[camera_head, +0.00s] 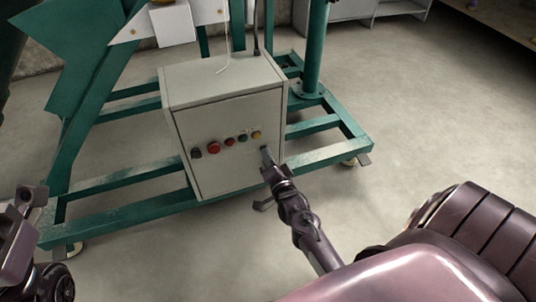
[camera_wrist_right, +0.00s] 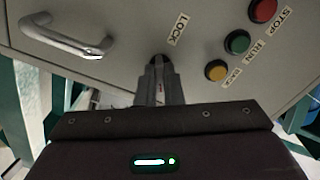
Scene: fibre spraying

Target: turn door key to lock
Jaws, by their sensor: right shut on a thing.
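A pale grey control cabinet (camera_head: 230,170) stands on a green steel frame. My right gripper (camera_head: 267,155) reaches its door at the right, below the buttons. In the right wrist view the gripper's fingers (camera_wrist_right: 158,78) are shut on the door key at the dark round lock (camera_wrist_right: 158,60), beside a "LOCK" label (camera_wrist_right: 178,28). The key itself is almost wholly hidden between the fingers, so its turn angle cannot be told. Part of my left arm shows at the left edge of the head view; its jaws cannot be made out.
A row of buttons, with a red one (camera_head: 213,147) and a yellow one (camera_head: 256,134), runs along the door. A metal handle (camera_wrist_right: 68,35) sits left of the lock in the wrist view. Green frame beams (camera_head: 320,125) surround the cabinet. The concrete floor (camera_head: 430,120) is clear at right.

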